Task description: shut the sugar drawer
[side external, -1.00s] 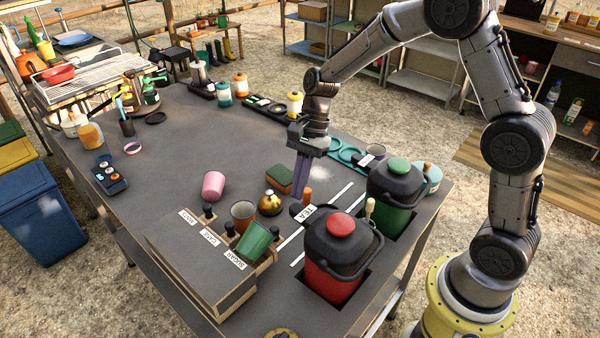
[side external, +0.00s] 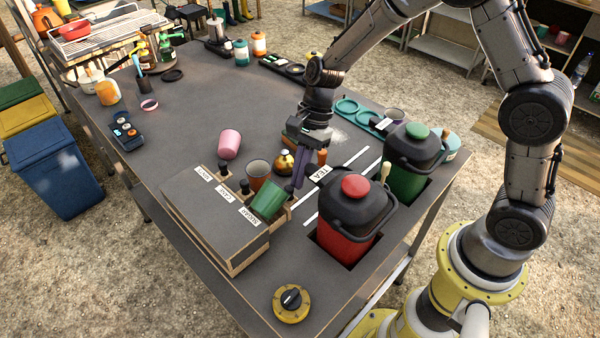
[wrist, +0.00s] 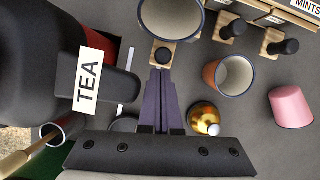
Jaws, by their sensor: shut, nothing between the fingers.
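The drawer box (side external: 215,217) has a dark top with labels; the sugar label (side external: 249,217) is at its right end. A green cup (side external: 268,198) leans at the sugar drawer and hides much of it; in the wrist view the cup's pale inside (wrist: 172,14) shows. The sugar drawer's wooden front (wrist: 184,36) stands out from the box, with a dark knob (wrist: 162,56). My gripper (side external: 292,188) is shut and empty, low beside the cup. In the wrist view its fingertips (wrist: 160,71) are just short of the knob; contact cannot be told.
A red pot (side external: 342,240) with a TEA tag (side external: 321,173) stands close on the right, a green pot (side external: 408,175) behind it. A brown cup (side external: 257,172), brass pot (side external: 284,161) and fallen pink cup (side external: 229,144) are near.

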